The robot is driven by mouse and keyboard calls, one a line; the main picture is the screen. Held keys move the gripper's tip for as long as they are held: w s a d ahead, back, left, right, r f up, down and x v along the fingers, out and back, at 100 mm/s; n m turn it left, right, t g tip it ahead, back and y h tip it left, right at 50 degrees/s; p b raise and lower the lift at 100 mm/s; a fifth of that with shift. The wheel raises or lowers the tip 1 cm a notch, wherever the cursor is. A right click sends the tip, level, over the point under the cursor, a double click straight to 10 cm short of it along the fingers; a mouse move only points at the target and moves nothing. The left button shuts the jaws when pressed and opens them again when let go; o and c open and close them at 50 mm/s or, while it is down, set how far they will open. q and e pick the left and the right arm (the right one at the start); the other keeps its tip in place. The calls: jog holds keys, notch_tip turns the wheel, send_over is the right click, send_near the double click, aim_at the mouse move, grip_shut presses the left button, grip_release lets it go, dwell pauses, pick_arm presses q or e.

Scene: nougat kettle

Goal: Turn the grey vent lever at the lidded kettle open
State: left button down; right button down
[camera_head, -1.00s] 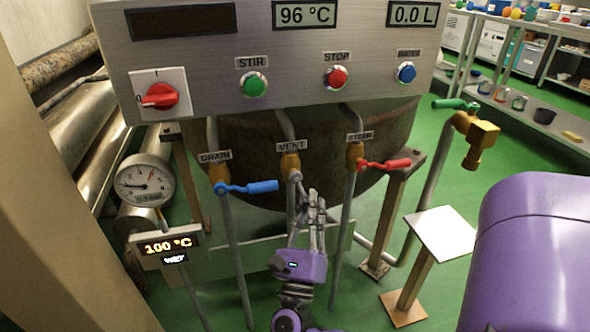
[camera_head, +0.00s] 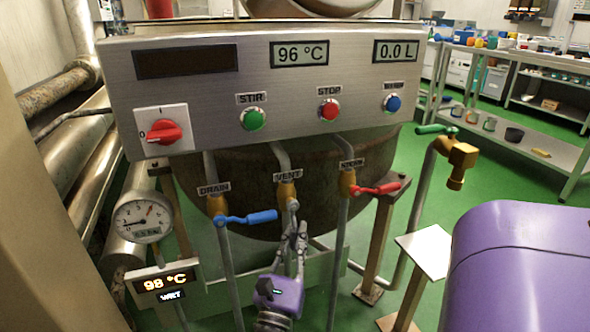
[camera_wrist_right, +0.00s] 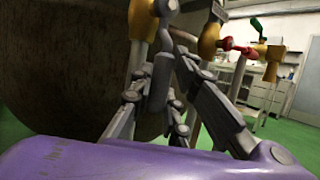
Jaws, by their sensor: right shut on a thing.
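The grey vent lever (camera_head: 291,211) hangs from the brass vent valve (camera_head: 287,191), under the VENT label at the kettle (camera_head: 330,165). It points down, roughly along the pipe. My right gripper (camera_head: 294,236) comes up from below and is shut on the lever. In the right wrist view the grey lever (camera_wrist_right: 160,82) stands between the two grey fingers (camera_wrist_right: 172,100); its lower end is partly hidden by them. My left gripper is not in view.
A blue drain lever (camera_head: 250,217) is close on the left and a red steam lever (camera_head: 377,189) on the right. Pipes run down beside the gripper. The control panel (camera_head: 210,90) overhangs above. A dial gauge (camera_head: 142,220) and a 98 °C display (camera_head: 165,283) stand left.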

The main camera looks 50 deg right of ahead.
jog(key=shift+w+a+f, duration=0.1)
jog(key=c, duration=1.7)
grip_release()
